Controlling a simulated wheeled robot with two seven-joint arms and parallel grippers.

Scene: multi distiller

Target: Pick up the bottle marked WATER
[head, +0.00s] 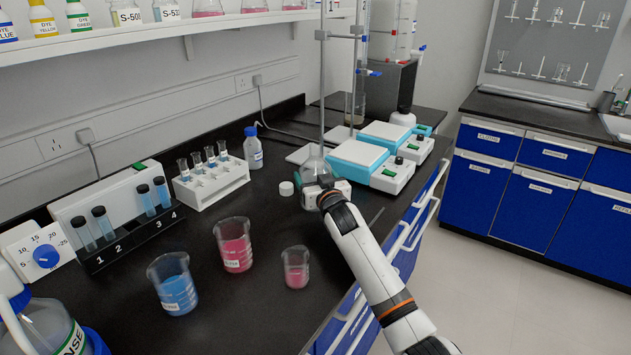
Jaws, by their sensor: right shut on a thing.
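A small white bottle with a blue cap (253,150) stands upright on the black bench, behind and right of the white vial rack. Its label is too small to read, so I cannot tell if it says WATER. My right gripper (324,190) is to the right of this bottle and apart from it, low at the bench. My left gripper is out of view.
A white cap (286,188) lies left of my right gripper. Beakers of blue (174,285), red (235,246) and pink (296,268) liquid stand in front. A vial rack (212,183) is left. A large bottle (45,325) fills the lower left corner.

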